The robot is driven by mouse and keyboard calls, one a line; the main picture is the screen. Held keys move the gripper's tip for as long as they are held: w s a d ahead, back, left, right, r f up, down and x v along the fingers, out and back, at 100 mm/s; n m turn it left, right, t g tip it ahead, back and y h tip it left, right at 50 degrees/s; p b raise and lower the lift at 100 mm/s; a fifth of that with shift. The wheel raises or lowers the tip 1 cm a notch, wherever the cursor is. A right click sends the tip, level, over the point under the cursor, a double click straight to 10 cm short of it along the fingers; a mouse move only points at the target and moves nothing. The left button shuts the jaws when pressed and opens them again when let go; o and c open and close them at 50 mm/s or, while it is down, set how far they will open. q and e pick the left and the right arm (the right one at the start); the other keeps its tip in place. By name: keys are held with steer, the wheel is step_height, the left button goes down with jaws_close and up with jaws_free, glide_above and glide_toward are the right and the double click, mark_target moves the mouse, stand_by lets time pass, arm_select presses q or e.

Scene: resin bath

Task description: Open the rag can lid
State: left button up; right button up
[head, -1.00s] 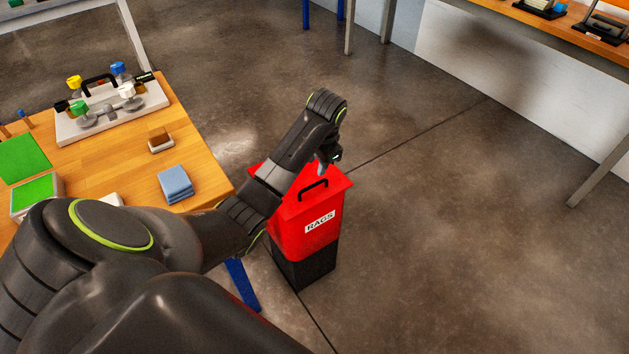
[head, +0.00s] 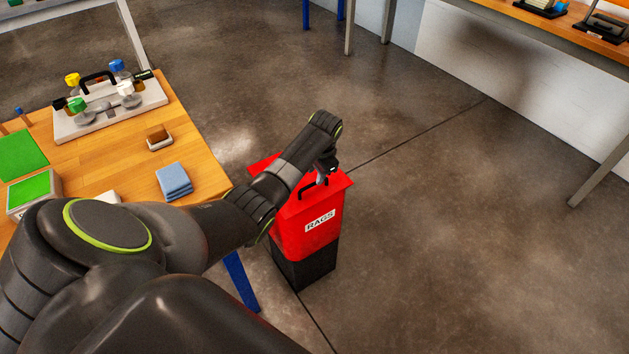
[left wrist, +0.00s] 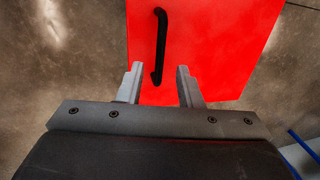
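The red rag can (head: 311,232) with a "RAGS" label stands on a black base on the floor beside the table. Its lid (head: 334,181) lies closed on top and carries a black handle (head: 311,184). The lid (left wrist: 215,45) and the upright-looking handle (left wrist: 160,47) also show in the left wrist view. My left gripper (head: 322,178) is over the lid, close to the handle. In the left wrist view the left gripper (left wrist: 158,80) is open, with the near end of the handle between its fingertips; nothing is gripped. My right gripper is not in view.
The wooden table (head: 120,160) at left holds a folded blue cloth stack (head: 174,181), a brush (head: 159,138), a white tray with knobs (head: 145,98) and green pads (head: 20,155). Open floor (head: 450,230) lies right of the can. A workbench (head: 590,48) stands at the upper right.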

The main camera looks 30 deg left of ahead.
mark_target(314, 183)
arm_select(q)
steer(key=shift+w+a+f+b, duration=0.1)
steer(key=shift+a+f+b, duration=0.1)
steer(key=shift+f, duration=0.8)
steer(key=shift+w+a+f+b, duration=0.1)
steer(key=shift+a+f+b, duration=0.05)
steer(key=shift+f, duration=0.85)
jaws_close()
